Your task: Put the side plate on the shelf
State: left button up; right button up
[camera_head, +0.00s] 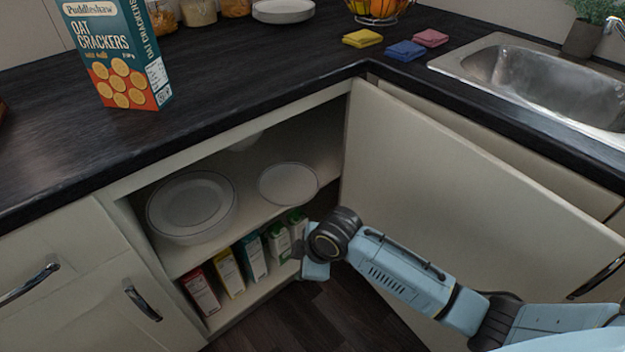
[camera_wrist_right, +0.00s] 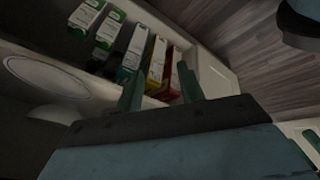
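A small white plate (camera_head: 288,183), which looks like the side plate, lies flat on the upper shelf (camera_head: 240,222) of the open cabinet, to the right of a larger plate stack (camera_head: 190,207). In the right wrist view the small plate (camera_wrist_right: 48,78) shows at the left. My right gripper (camera_head: 303,256) is low in front of the cabinet opening, below and apart from the small plate. In the right wrist view its two fingers (camera_wrist_right: 160,90) are spread with nothing between them. My left gripper is out of view.
Several cartons (camera_head: 254,257) stand on the lower shelf, close to my right gripper. The open cabinet door (camera_head: 440,170) stands to the right, behind my right arm. A cracker box (camera_head: 118,55), more plates (camera_head: 283,11), sponges (camera_head: 405,50) and a sink (camera_head: 545,85) are on the counter.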

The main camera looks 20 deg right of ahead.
aim_at(301, 201)
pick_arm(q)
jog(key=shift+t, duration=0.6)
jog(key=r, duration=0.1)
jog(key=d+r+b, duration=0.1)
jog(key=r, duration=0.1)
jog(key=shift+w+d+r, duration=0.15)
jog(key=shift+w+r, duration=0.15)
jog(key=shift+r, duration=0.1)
pick_arm(e)
jog(key=w+d+r+n+h, duration=0.1)
jog(key=w+d+r+n, duration=0.2)
jog(key=w, duration=0.5)
jog(key=w+d+r+n, duration=0.4)
jog(key=w+d+r, duration=0.1)
jog(key=w, duration=0.3)
jog(key=shift+d+r+h, duration=0.3)
jog(key=shift+r+h, duration=0.1)
jog(key=shift+r, duration=0.15)
